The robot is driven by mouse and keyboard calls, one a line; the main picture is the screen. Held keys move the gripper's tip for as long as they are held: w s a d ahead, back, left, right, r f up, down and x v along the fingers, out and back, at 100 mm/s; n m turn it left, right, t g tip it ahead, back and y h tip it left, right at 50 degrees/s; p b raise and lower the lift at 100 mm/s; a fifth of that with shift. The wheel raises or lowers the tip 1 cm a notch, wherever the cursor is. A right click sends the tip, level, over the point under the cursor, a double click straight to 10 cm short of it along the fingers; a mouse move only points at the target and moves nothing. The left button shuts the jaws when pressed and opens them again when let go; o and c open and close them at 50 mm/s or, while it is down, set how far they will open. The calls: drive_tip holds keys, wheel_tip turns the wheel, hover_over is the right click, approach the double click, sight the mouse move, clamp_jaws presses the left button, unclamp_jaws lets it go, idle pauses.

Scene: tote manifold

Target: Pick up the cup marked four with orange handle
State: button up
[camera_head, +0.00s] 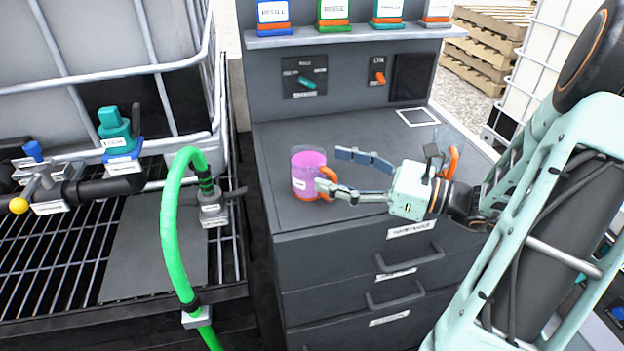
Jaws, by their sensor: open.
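A clear cup (306,168) holding pink liquid stands upright on the dark grey cabinet top (290,136). Its orange handle (328,184) is on the right side, and its small white label is too small to read. My gripper (330,169) is open to the right of this cup. One finger is at the handle and the other is behind and above, to the cup's right; contact cannot be told. A second clear cup (453,138) with an orange handle stands farther right, partly hidden behind my gripper; its mark does not show.
Several coloured labelled items (333,13) line the shelf above the panel. A white square outline (417,117) marks the cabinet top at the back right. Drawers with handles (408,259) are below. A green hose (170,225) arches at the left beside the caged tote (100,72).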

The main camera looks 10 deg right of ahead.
sight(325, 163)
drive_tip(key=x, duration=0.3)
drive_tip(key=b+x, duration=0.1)
drive_tip(key=x, duration=0.1)
drive_tip(key=shift+r, duration=0.3)
drive_tip(key=shift+c, duration=0.7)
drive_tip(key=c, duration=1.1)
drive_tip(key=shift+r, duration=0.1)
drive_tip(key=shift+c, duration=0.2)
